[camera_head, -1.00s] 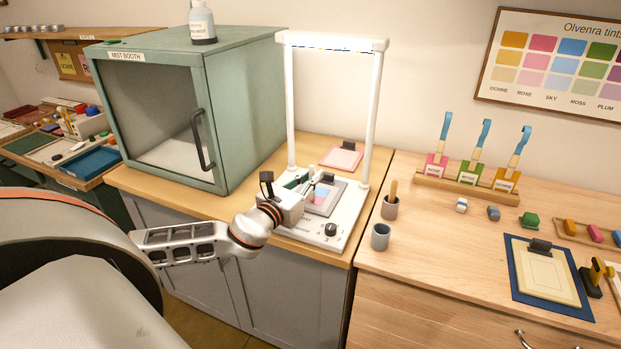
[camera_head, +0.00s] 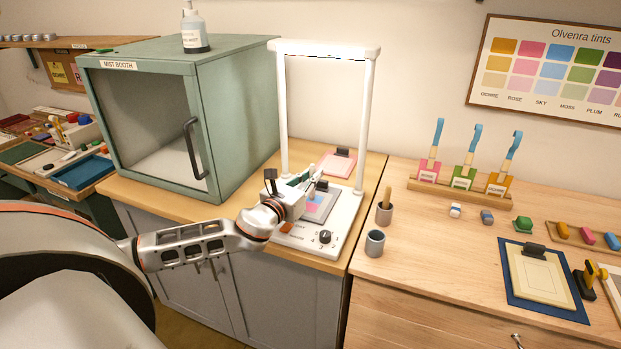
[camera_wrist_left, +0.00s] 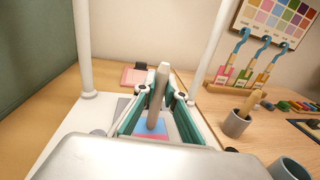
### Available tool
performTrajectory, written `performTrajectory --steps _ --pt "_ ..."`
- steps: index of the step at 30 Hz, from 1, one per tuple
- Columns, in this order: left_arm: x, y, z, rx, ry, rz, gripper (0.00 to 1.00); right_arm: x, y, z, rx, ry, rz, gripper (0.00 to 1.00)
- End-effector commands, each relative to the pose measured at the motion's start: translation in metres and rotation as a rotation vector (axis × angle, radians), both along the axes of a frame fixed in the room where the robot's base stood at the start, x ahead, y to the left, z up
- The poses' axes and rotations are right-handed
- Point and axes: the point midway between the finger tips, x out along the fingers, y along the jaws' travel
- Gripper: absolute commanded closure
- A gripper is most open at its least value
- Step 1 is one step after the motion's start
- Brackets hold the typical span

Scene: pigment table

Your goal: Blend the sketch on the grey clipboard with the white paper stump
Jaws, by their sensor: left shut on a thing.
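My left gripper (camera_head: 308,185) is shut on the paper stump (camera_wrist_left: 157,98), a pale grey-white stick held between its green-lined fingers. The stump leans over the grey clipboard (camera_head: 336,196), which lies on the white base of a lamp-like frame. The sketch (camera_wrist_left: 151,127) on the clipboard shows pink and blue patches and is partly hidden by the fingers and stump. In the left wrist view the stump's lower end lies over the blue patch; I cannot tell whether it touches the paper. My right gripper is not in view.
White posts (camera_head: 365,125) rise on both sides of the base (camera_head: 345,225), which carries a black knob (camera_head: 325,237). A pink clipboard (camera_head: 337,163) lies behind. The green mist booth (camera_head: 225,110) stands left. Two grey cups (camera_head: 375,243) (camera_head: 384,213) stand right.

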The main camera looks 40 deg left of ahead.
Motion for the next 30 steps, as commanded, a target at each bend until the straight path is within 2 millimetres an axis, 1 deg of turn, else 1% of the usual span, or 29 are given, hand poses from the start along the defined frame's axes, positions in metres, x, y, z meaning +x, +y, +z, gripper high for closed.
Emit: performTrajectory --steps 5,16,22,30 --pt "0.005 0.002 -0.001 0.000 0.001 0.001 0.98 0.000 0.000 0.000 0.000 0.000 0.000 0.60" --pt "0.026 0.006 0.001 0.000 0.001 0.000 0.98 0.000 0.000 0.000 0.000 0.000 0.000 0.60" --pt "0.026 0.009 0.000 0.000 0.001 0.000 0.98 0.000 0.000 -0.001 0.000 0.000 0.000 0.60" --pt "0.022 0.024 -0.001 0.001 0.001 0.000 0.98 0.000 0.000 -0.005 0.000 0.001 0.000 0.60"
